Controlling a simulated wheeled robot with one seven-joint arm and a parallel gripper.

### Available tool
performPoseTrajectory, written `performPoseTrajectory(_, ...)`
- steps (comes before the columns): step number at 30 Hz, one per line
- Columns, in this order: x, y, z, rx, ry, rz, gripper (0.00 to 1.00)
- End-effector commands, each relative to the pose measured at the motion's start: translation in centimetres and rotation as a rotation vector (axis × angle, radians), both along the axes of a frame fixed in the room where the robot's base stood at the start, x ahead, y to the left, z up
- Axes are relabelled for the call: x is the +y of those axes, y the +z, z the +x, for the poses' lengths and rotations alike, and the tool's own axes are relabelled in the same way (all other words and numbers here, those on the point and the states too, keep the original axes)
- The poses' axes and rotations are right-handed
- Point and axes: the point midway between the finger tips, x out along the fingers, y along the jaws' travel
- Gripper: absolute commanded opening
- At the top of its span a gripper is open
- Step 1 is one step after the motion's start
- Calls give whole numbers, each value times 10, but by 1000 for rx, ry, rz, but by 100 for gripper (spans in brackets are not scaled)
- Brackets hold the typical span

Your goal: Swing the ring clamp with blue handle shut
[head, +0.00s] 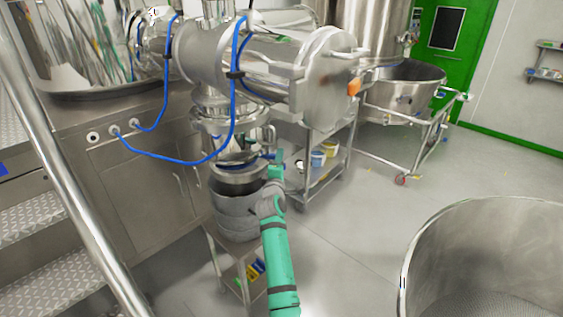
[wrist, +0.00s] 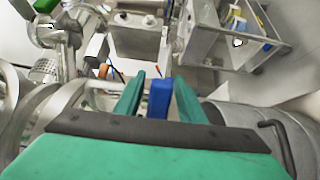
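The blue handle (wrist: 159,98) of the ring clamp lies between my two green fingers in the wrist view. My gripper (wrist: 158,78) is open around it, with narrow gaps visible beside the handle. In the head view my gripper (head: 276,168) is at the right side of the steel column, and a bit of the blue handle (head: 280,155) shows just above it. The metal ring clamp (head: 236,159) sits around the joint above the stacked round vessel (head: 237,185). Much of the ring is hidden, so I cannot tell how far open it stands.
A large steel cylinder (head: 335,85) with blue hoses overhangs the joint. A steel cart (head: 312,165) with tubs stands behind, to the right. A big steel bowl (head: 480,265) is at front right. A handrail (head: 70,170) crosses the left. Open floor (head: 380,215) lies right of my arm.

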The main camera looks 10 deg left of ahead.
Motion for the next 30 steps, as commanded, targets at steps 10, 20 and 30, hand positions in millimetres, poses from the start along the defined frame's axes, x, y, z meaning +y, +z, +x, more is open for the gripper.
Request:
performPoseTrajectory(10, -2, 0, -1, -1, -2, 0, 38)
performPoseTrajectory(20, -7, -1, -40, -1, -2, 1, 38)
performPoseTrajectory(30, -13, 0, -93, -1, -2, 0, 38)
